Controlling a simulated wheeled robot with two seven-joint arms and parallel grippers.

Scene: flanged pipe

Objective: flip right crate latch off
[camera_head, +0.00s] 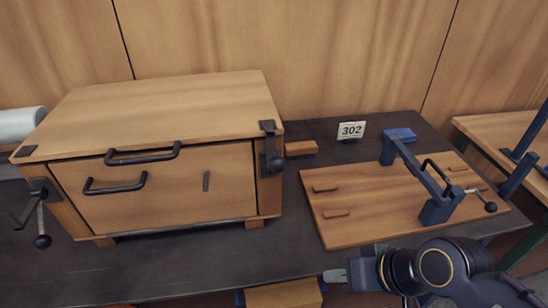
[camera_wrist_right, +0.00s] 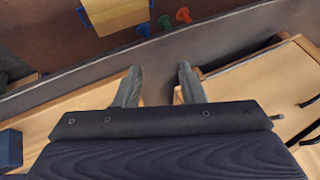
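The wooden crate (camera_head: 160,185) stands on the left of the dark bench, with its lid down. The right crate latch (camera_head: 269,148) is a dark bracket with a ball-ended lever at the crate's upper right front corner; the ball sits close against the crate. The left latch (camera_head: 40,215) has its ball lever hanging down and away from the crate. My right gripper (camera_head: 335,276) is at the bench's front edge, right of and below the right latch, apart from it. In the wrist view its fingers (camera_wrist_right: 158,78) are spread with nothing between them. My left gripper is out of view.
A wooden board (camera_head: 345,218) with a blue clamp frame (camera_head: 415,170) lies right of the crate. A brush-like block (camera_head: 300,148) and a 302 sign (camera_head: 351,130) stand behind. A wooden box (camera_head: 284,294) is below the front edge. Bare bench lies between crate and board.

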